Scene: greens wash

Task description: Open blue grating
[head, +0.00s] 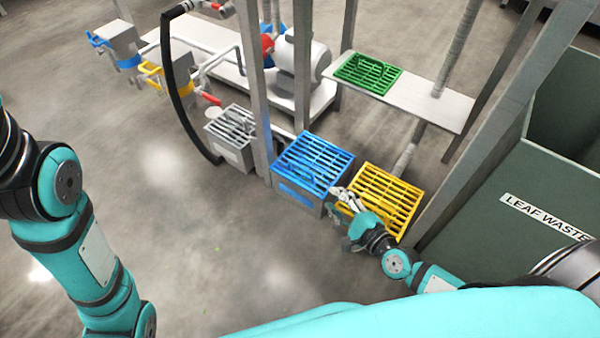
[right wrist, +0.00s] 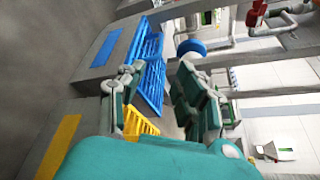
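The blue grating (head: 313,160) lies on top of a grey box (head: 296,200) with a blue plate on its front, left of my right gripper in the head view. My right gripper (head: 345,196) is at the box's front right corner, by the yellow grating. In the right wrist view the fingers of the right gripper (right wrist: 163,72) are apart, and the blue grating (right wrist: 151,88) shows in the gap between them. I cannot tell whether a finger touches it. My left arm shows at the left of the head view, but its gripper is out of view.
The yellow grating (head: 387,201) covers the box to the right. A green grating (head: 368,74) lies on a white shelf (head: 424,107) behind. Grey posts (head: 256,90) stand behind the boxes. A green leaf waste bin (head: 490,220) is at right. Open floor lies front left.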

